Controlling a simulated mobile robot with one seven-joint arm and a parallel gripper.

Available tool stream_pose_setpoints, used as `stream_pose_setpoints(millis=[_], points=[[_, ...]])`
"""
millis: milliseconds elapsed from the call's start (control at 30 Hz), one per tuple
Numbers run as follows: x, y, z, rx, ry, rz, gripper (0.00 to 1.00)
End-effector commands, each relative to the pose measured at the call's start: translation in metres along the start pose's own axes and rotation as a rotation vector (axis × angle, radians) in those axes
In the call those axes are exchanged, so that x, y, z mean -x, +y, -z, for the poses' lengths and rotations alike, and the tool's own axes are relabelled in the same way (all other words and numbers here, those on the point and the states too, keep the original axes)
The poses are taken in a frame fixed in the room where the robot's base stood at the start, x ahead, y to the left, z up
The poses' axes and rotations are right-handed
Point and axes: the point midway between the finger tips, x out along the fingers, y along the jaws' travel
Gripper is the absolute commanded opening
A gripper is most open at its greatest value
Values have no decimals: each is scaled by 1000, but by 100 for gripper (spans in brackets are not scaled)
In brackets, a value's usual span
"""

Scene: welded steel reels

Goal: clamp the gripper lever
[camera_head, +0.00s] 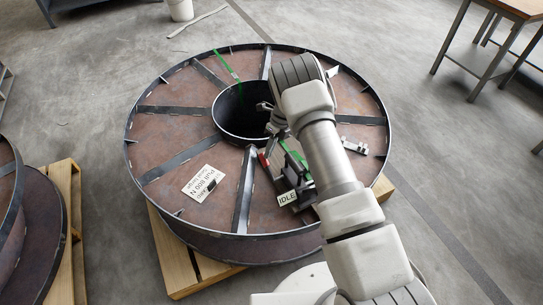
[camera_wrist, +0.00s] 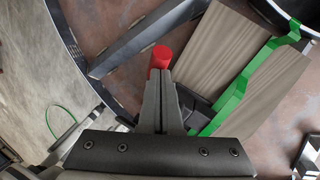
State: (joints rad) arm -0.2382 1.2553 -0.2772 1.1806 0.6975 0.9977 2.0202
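The lever with a red end (camera_head: 263,159) stands on the large reel, beside a dark device with an "IDLE" plate (camera_head: 287,198). In the wrist view the red end (camera_wrist: 160,57) shows just past my fingertips. My gripper (camera_wrist: 162,80) points at it, its two dark fingers close together with only a thin slit between them. I cannot tell whether they touch the red end. In the head view my gripper (camera_head: 275,124) is over the reel near its centre hole, partly hidden by my arm. A green strap (camera_wrist: 235,92) runs beside the fingers.
The big steel reel (camera_head: 245,190) has raised radial ribs and sits on a wooden pallet (camera_head: 175,262). A printed white sign (camera_head: 203,182) lies on its face. A second reel (camera_head: 35,235) stands at left. A workbench (camera_head: 515,8) is at upper right. The floor between is clear.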

Motion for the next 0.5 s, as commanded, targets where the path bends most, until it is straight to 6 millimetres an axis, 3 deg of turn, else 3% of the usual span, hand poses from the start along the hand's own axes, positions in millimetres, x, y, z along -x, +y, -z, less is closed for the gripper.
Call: stream_pose_setpoints(millis=[500], points=[[-12, -7, -11, 2, -3, 0, 0]])
